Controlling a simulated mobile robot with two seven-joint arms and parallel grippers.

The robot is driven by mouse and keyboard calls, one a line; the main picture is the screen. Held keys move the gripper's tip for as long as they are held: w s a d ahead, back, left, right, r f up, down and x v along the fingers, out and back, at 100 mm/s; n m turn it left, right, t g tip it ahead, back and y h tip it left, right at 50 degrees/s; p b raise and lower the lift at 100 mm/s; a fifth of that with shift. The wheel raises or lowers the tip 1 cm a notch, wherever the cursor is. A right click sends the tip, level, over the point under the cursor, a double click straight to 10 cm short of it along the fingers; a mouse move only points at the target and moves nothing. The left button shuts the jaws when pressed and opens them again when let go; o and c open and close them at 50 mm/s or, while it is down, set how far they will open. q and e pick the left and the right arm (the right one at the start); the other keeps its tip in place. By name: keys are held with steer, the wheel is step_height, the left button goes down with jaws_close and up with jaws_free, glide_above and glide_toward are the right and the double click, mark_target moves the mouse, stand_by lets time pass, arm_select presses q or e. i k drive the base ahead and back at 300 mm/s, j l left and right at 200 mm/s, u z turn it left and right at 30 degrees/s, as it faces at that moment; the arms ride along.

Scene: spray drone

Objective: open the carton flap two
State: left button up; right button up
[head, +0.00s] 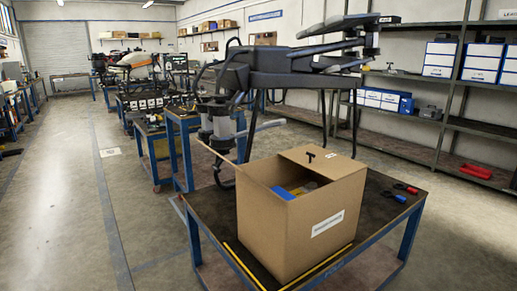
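A brown cardboard carton (265,230) stands upright on a dark-topped table with blue legs. One top flap (335,167) lies roughly flat over the right part of the opening and carries a small black T-shaped piece (310,155). A thin strip of cardboard (215,152), seen nearly edge-on, sticks out from the upper left edge and looks like another flap turned outward. Through the open left part, a blue thing (283,193) and something yellowish show inside; the rest of the contents is hidden. Neither of my grippers is in view.
A large dark drone (290,62) with folded arms stands close behind the carton. Two small tools with red and blue handles (400,198) lie on the table (376,215) at right. Shelves with boxes line the right wall.

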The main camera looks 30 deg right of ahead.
mark_target(334, 166)
steer(key=l+u, duration=0.45)
steer(key=k+l+u, duration=0.1)
steer(key=l+u, duration=0.3)
steer(key=k+l+u, duration=0.25)
steer(key=l, duration=0.15)
steer(key=l+u, duration=0.2)
steer(key=l, duration=0.2)
steer(key=k+l+u, duration=0.1)
steer(key=k+l, duration=0.15)
steer(key=l, duration=0.15)
steer(key=k+l+u, duration=0.1)
steer(key=k+l, duration=0.2)
steer(key=l, duration=0.1)
